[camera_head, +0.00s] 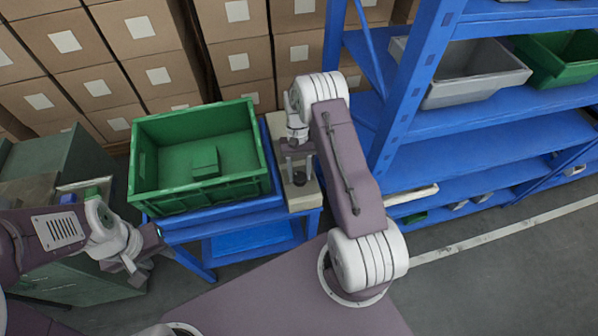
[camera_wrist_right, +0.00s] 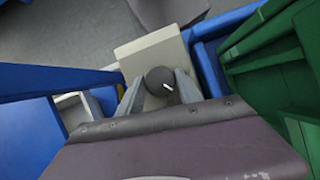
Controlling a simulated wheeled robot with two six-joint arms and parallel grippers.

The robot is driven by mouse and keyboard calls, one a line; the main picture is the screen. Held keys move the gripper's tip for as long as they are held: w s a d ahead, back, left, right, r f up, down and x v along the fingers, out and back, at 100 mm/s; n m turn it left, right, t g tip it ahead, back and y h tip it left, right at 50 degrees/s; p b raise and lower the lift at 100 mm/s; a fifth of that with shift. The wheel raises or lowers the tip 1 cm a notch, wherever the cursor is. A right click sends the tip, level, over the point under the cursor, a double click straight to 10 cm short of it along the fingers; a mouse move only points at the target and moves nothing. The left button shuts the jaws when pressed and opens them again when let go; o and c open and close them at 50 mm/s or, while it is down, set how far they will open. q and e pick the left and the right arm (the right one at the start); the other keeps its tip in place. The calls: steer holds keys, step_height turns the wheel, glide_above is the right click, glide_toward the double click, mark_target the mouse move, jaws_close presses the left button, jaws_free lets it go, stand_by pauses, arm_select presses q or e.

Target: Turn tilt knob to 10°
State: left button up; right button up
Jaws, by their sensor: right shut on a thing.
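The tilt knob is a dark round knob (camera_wrist_right: 158,78) with a short white mark that points toward the lower right in the right wrist view. It sits on a beige panel (camera_wrist_right: 140,52) and also shows in the head view as a small dark knob (camera_head: 299,179). My right gripper (camera_wrist_right: 158,92) has one grey finger on each side of the knob and is shut on it. In the head view my right gripper (camera_head: 299,166) is over the beige panel (camera_head: 305,203). My left gripper (camera_head: 148,262) is at the lower left, away from the knob; its finger opening is unclear.
A green crate (camera_head: 200,190) stands on a blue table (camera_head: 230,225) left of the panel. A blue shelf rack (camera_head: 410,90) with grey (camera_head: 480,90) and green bins stands close on the right. Cardboard boxes (camera_head: 150,50) are stacked behind. A green cabinet (camera_head: 75,290) is at left.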

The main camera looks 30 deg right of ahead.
steer(key=m+y, duration=0.1)
steer(key=m, duration=0.2)
steer(key=shift+d+r+m+t+p, duration=0.1)
steer(key=shift+d+m+t+p, duration=0.05)
steer(key=shift+m+t+p, duration=0.2)
steer(key=shift+m+t+y+p, duration=0.45)
steer(key=shift+m+t, duration=0.1)
steer(key=shift+m, duration=1.1)
steer(key=o, duration=1.3)
steer(key=shift+o, duration=0.2)
steer(key=shift+s, duration=0.1)
steer(key=v, duration=0.9)
steer(key=shift+b, duration=0.35)
steer(key=shift+d, duration=0.1)
